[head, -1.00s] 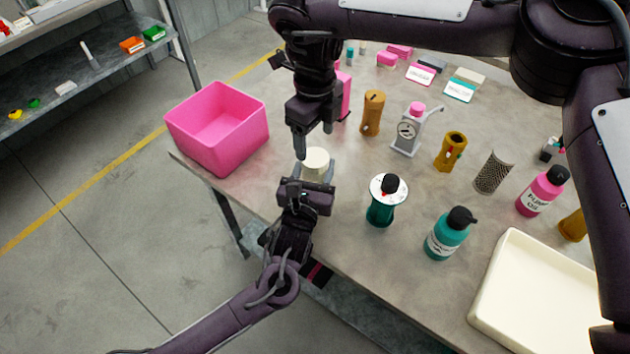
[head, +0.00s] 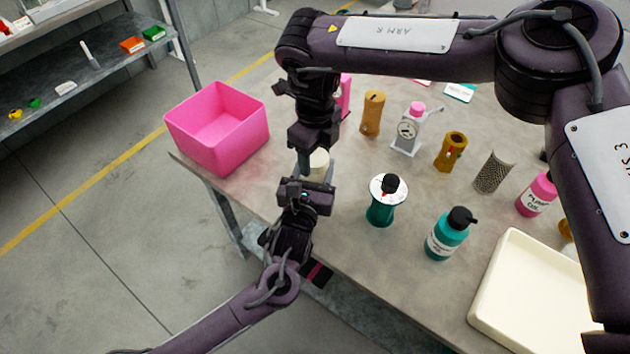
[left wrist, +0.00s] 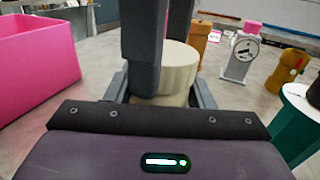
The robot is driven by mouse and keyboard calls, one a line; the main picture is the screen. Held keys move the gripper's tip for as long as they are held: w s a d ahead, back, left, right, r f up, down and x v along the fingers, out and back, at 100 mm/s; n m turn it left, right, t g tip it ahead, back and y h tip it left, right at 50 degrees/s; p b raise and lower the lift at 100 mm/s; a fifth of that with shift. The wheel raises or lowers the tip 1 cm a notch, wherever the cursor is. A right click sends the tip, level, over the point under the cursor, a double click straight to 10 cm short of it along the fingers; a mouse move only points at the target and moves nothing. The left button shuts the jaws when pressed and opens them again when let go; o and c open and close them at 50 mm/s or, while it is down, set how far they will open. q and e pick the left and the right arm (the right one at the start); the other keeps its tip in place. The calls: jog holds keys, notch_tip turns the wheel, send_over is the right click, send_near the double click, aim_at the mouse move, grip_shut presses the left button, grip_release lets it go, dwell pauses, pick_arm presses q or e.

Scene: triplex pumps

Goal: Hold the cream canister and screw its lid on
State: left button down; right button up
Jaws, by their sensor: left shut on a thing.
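The cream canister (head: 320,168) stands upright at the near edge of the table; its wide cream top, which looks like the lid (left wrist: 181,66), shows in the left wrist view. My left gripper (head: 316,181) is shut on the canister's lower part from the near side, one finger on each side. My right gripper (head: 311,164) points down from above at the canister's top. In the left wrist view one of its fingers covers the left front of the top and the other is behind it. Whether they touch it is hidden.
A pink bin (head: 218,128) stands left of the canister. A green spool-shaped part (head: 381,210) and a teal bottle (head: 447,235) stand to the right. A grey gauge pump (head: 409,132) and brown parts (head: 371,115) stand behind. A cream tray (head: 535,300) lies at the near right.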

jog(key=shift+c, duration=1.1)
jog(key=o, duration=1)
jog(key=shift+r, duration=0.1)
jog(key=shift+r, duration=2.15)
jog(key=shift+c, duration=0.3)
notch_tip(320, 180, up, 4)
jog(key=shift+f, duration=0.2)
jog(key=shift+f, duration=0.1)
jog(key=shift+f, duration=4)
